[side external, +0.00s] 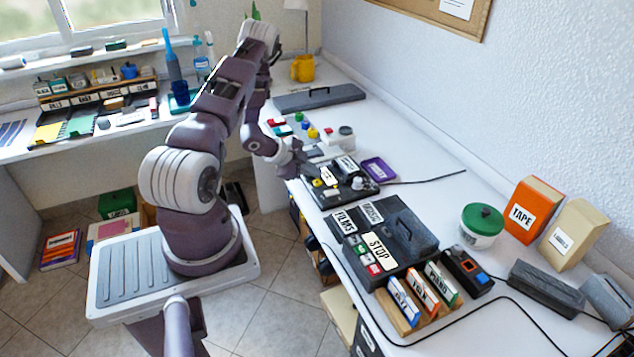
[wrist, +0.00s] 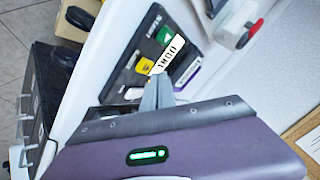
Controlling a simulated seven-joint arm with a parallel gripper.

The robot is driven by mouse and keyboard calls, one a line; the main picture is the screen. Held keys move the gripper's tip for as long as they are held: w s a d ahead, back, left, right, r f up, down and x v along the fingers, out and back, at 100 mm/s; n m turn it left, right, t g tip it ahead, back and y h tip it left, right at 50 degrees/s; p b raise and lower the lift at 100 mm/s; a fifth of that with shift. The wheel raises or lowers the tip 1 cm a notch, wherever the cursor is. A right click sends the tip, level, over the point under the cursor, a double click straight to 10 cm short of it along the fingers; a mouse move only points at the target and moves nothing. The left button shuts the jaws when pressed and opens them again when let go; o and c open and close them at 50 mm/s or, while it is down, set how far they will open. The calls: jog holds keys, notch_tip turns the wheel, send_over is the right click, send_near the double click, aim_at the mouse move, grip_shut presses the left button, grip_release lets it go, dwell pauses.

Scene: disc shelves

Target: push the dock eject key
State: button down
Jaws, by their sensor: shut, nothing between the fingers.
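A dark dock-like panel (side external: 345,190) lies on the white desk in the side view, with a small yellow key (side external: 317,183) and white labels. In the wrist view the dark panel (wrist: 128,78) carries a yellow key (wrist: 164,36), a green key (wrist: 166,54) and a white label (wrist: 167,54) that reads upside down. Which key is the eject key I cannot tell. My gripper (side external: 302,168) is above the panel's back left end. In the wrist view my shut fingers (wrist: 158,84) point at the panel, beside the label, and hide part of it. Contact with a key is not visible.
A purple tray (side external: 379,170) stands right of the panel. A black box with a STOP label (side external: 380,252) stands in front. A board with coloured knobs (side external: 312,131) lies behind, and a dark cable (side external: 430,180) crosses the desk to the right.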

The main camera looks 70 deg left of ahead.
aim_at(314, 183)
dwell(0.4)
jog(key=shift+f, duration=0.4)
jog(key=shift+f, duration=0.45)
dwell(0.5)
jog(key=shift+r, duration=0.85)
jog(key=shift+r, duration=2.5)
